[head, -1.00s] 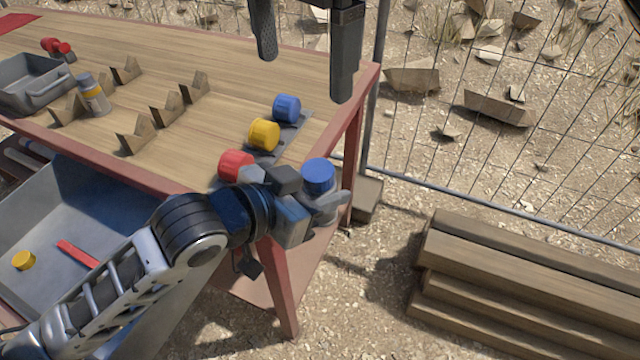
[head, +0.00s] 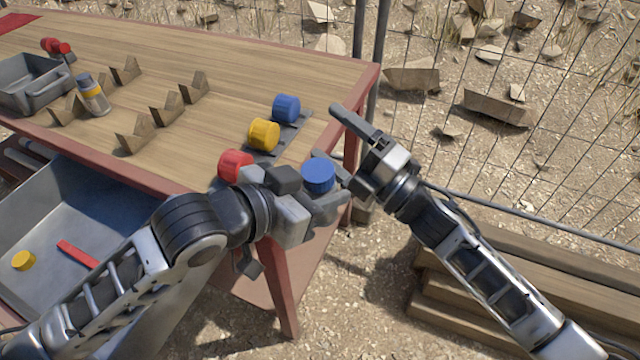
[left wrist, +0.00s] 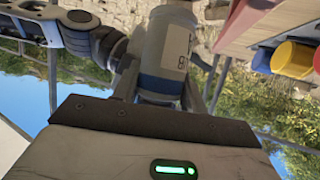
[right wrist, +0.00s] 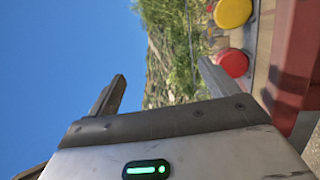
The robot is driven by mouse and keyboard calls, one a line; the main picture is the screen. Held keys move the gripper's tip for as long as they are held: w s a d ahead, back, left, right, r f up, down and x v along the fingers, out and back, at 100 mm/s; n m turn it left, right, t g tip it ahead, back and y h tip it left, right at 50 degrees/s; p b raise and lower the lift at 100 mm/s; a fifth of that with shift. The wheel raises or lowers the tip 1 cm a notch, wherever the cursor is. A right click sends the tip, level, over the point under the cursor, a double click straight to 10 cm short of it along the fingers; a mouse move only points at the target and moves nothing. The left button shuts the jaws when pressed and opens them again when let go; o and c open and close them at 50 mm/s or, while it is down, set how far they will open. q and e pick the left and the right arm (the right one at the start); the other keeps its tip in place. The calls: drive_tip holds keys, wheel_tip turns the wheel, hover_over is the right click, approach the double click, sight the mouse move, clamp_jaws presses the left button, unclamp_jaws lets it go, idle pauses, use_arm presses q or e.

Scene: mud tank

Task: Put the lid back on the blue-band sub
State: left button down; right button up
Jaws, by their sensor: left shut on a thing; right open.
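My left gripper (head: 322,192) is shut on a grey sub, which shows in the left wrist view (left wrist: 168,48) with a blue band and dark print. From the head its blue round end (head: 318,174) faces up; I cannot tell whether this is a lid. My right gripper (head: 328,133) is open, just above and right of that blue end in the head view. The right wrist view shows nothing between its fingers (right wrist: 160,85). A blue cap-like cylinder (head: 287,108) sits on a dark strip at the table's right end, beside yellow (head: 264,134) and red (head: 235,165) ones.
The wooden table (head: 215,125) has several notched holders (head: 135,138), a yellow-band sub (head: 92,97) and a grey tray (head: 40,88). A grey bin (head: 130,210) below holds a yellow cap and red bar. Stacked timbers (head: 530,270) lie right; a wire fence (head: 500,140) stands behind.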

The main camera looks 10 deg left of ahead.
use_arm(q)
drive_tip(key=shift+r, duration=0.1)
use_arm(e)
drive_tip(key=s+d+f+m+h, duration=1.5)
drive_tip(key=f+m, duration=0.5)
drive_tip(key=m, duration=0.7)
drive_tip(key=s+d, duration=0.2)
drive_tip(key=s, duration=0.1)
drive_tip(key=shift+d, duration=0.25)
drive_tip(key=shift+s, duration=0.1)
use_arm(q)
drive_tip(key=shift+w+a+r+n+t+y, duration=0.1)
drive_tip(key=shift+a+r+n+t+y, duration=0.2)
drive_tip(key=shift+a+n+t, duration=0.1)
drive_tip(key=s+a+f+n+t+y, duration=0.1)
drive_tip(key=a+n+t+y, duration=0.1)
drive_tip(key=a+n+y, duration=0.5)
drive_tip(key=a+y, duration=0.1)
drive_tip(key=a, duration=0.5)
drive_tip(key=shift+a+f+t, duration=0.15)
drive_tip(key=shift+f+t, duration=0.1)
drive_tip(key=shift+t, duration=0.05)
use_arm(e)
drive_tip(key=shift+r, duration=0.1)
drive_tip(key=shift+c, duration=0.4)
